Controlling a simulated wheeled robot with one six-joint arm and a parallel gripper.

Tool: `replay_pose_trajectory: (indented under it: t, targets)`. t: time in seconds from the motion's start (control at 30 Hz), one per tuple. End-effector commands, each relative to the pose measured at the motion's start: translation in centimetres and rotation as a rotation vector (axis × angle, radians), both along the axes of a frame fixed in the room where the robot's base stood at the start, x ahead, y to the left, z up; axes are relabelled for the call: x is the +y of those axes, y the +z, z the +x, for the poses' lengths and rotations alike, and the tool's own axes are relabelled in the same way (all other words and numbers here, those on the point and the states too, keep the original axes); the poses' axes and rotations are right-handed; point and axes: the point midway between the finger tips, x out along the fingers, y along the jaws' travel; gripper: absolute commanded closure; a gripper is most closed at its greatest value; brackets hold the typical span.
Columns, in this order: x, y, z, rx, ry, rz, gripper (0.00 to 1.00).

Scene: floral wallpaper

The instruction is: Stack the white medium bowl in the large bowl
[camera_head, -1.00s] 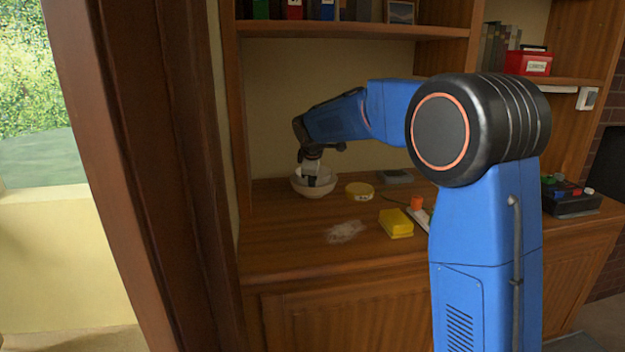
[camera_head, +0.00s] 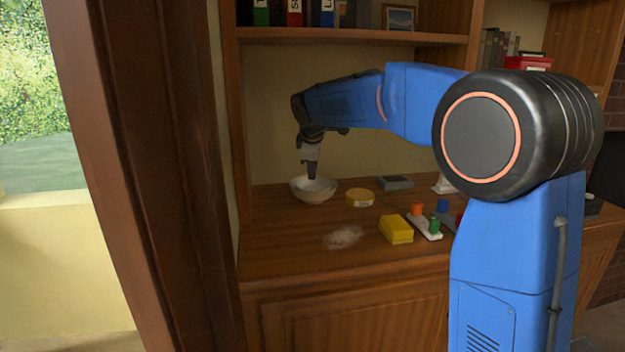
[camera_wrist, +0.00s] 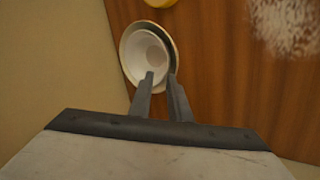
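The large bowl (camera_head: 309,197) is pale and stands upright at the back left of the wooden counter. In the wrist view, the white medium bowl (camera_wrist: 141,58) sits inside the large bowl (camera_wrist: 174,48), off-centre to the left, with a dark crescent of the large bowl's inside showing at the right. My gripper (camera_head: 312,176) points down just above the bowls. In the wrist view my gripper (camera_wrist: 161,76) has its two fingers apart with nothing between them, and their tips overlap the bowls' near edge.
A round yellow tin (camera_head: 359,197) is right of the bowls. A yellow block (camera_head: 396,229), a white holder with coloured pieces (camera_head: 425,227) and a grey flat item (camera_head: 396,182) lie further right. A whitish powdery patch (camera_head: 343,237) is in front. A shelf (camera_head: 350,36) is overhead.

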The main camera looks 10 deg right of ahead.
Motion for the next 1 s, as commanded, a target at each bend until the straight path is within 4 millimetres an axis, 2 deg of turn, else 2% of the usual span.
replay_pose_trajectory:
  t: [0.03,0.23,0.53,0.63,0.77,1.0]
  targets:
    - [0.2,0.9,-0.5,-0.003,0.001,0.001,0.83]
    - [0.4,2.9,-1.8,-0.003,0.001,0.001,0.83]
    - [0.4,3.7,-2.4,0.000,-0.002,0.001,0.83]
    - [-0.1,3.7,-3.4,0.001,-0.020,0.015,0.83]
    - [-1.7,3.8,-6.9,0.003,-0.089,0.062,0.83]
    - [-5.5,2.7,-16.7,0.015,-0.288,0.195,0.83]
